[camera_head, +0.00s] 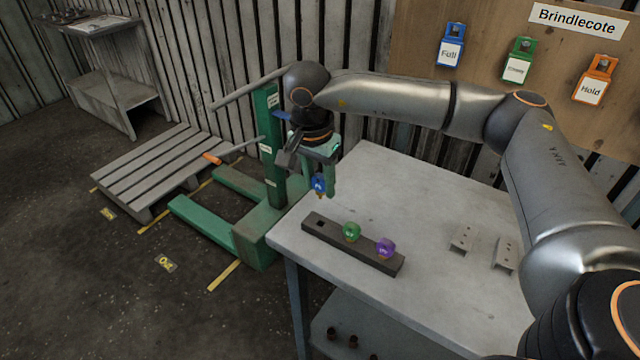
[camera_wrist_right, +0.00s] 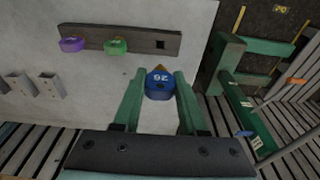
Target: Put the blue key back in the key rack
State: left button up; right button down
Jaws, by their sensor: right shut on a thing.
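The blue key (camera_head: 319,184) has a round blue head with a number on it. My right gripper (camera_head: 326,180) is shut on the blue key and holds it above the table's back left part, apart from the rack. In the right wrist view the blue key (camera_wrist_right: 160,84) sits between the two green fingers (camera_wrist_right: 159,92). The key rack (camera_head: 340,244) is a dark bar on the table. A green key (camera_head: 351,231) and a purple key (camera_head: 386,247) stand in it. Its left square hole (camera_head: 320,223) is empty. My left gripper is not in view.
A green post stand (camera_head: 272,150) with levers is close behind the table's left edge. Padlock tags hang on a board (camera_head: 415,50) at the back.

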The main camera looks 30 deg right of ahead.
jog(key=b, duration=0.4)
send_over(320, 215)
jog(key=s+a, duration=0.1)
jog(key=s, duration=0.1)
jog(key=shift+s+a+f, duration=0.1)
jog(key=shift+f, duration=1.45)
jog(key=shift+a+f, duration=0.1)
jog(key=shift+f, duration=1.45)
jog(key=shift+f+b, duration=0.65)
jog(key=shift+f, duration=0.05)
jog(key=shift+f+b, duration=0.3)
jog(key=shift+f, duration=0.3)
jog(key=shift+f, duration=0.2)
